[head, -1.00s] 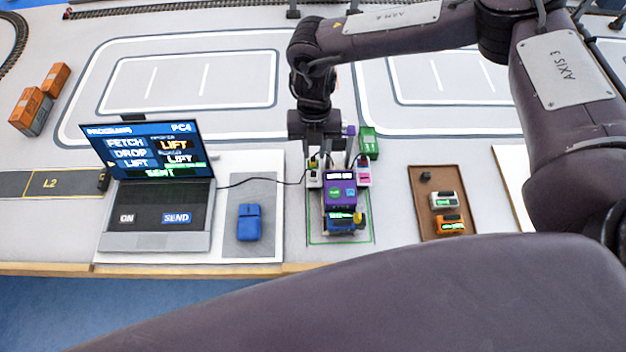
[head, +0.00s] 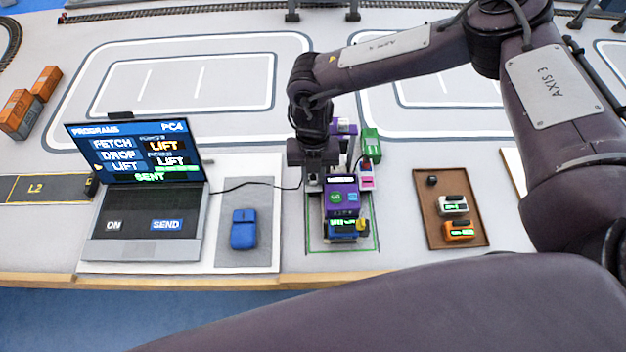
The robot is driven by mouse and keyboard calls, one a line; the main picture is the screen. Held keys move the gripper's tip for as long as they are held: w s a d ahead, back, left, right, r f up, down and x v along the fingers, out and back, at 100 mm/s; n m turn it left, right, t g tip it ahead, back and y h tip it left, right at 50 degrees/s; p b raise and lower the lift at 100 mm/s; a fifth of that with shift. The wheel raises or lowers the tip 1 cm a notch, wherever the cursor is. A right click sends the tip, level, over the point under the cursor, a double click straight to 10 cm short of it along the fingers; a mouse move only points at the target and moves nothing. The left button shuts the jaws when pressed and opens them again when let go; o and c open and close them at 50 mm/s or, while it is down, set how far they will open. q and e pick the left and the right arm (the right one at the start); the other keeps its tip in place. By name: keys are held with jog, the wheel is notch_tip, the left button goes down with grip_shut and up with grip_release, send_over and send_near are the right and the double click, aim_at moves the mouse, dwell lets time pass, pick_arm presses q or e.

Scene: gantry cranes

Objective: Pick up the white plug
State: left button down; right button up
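My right gripper (head: 313,185) points down at the left side of the purple crane unit (head: 341,190), where a black cable (head: 235,187) from the laptop side ends. The white plug is at that spot in the earlier frame; now my gripper covers it, with at most a pale sliver showing. I cannot tell whether the fingers are around it or touching it, or how wide they are. A pink-and-white plug (head: 367,178) stands on the right side of the purple unit. My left gripper is not in view.
A laptop (head: 145,240) showing "SENT" and a blue mouse (head: 243,229) are at left. A brown tray (head: 438,232) at right holds a black cube, a white block and an orange block. A green block (head: 371,144) stands behind the pink plug.

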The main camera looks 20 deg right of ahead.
aim_at(313, 176)
grip_shut()
jog(key=shift+r, duration=0.15)
jog(key=shift+r, duration=0.6)
notch_tip(313, 176, up, 19)
jog(key=b, duration=0.2)
jog(key=shift+f+b, duration=0.2)
jog(key=shift+b, duration=0.15)
